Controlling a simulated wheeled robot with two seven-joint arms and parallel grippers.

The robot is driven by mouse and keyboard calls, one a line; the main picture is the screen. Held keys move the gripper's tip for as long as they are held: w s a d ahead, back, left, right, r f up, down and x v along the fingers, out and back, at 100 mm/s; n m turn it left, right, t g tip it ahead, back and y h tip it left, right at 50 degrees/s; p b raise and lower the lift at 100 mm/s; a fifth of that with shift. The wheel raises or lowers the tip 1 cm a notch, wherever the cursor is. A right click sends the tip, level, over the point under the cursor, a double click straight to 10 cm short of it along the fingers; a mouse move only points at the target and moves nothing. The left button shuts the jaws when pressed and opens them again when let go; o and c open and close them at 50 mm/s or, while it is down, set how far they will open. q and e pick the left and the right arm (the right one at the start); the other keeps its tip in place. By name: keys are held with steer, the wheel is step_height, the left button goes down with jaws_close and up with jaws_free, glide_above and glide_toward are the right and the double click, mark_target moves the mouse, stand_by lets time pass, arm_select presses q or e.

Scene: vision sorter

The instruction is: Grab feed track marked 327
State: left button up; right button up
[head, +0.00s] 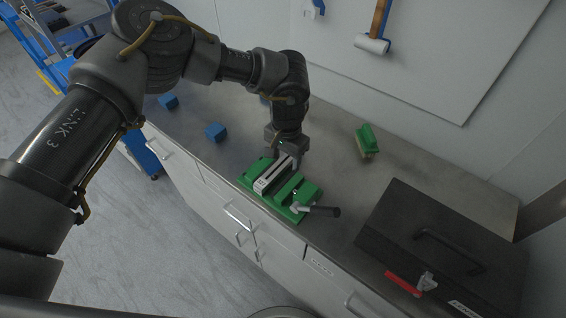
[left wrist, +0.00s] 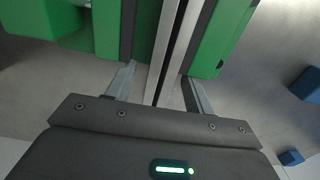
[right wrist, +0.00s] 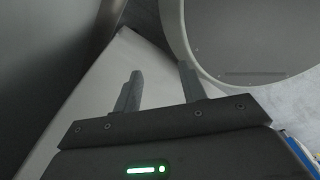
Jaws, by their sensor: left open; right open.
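A pale, narrow feed track (head: 268,180) with dark slots lies in a green vise (head: 308,192). No marking on it is legible. In the left wrist view the track (left wrist: 171,45) runs lengthwise between green vise blocks (left wrist: 221,40). My left gripper (head: 287,158) is over the far end of the vise. In its wrist view the gripper (left wrist: 158,88) is open, with one finger on each side of the track and gaps between. I cannot tell how deep the fingertips reach. My right gripper (right wrist: 158,85) is open and empty, away from the vise; it does not show in the head view.
A black toolbox (head: 440,250) with a red latch stands at the right of the grey bench. A green brush-like block (head: 366,138) lies behind the vise. Blue cubes (head: 216,132) lie to the left. The vise's dark handle (head: 325,211) sticks out to the right.

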arm_select(q)
jaws_close()
stand_by(0.3)
stand_by(1.1)
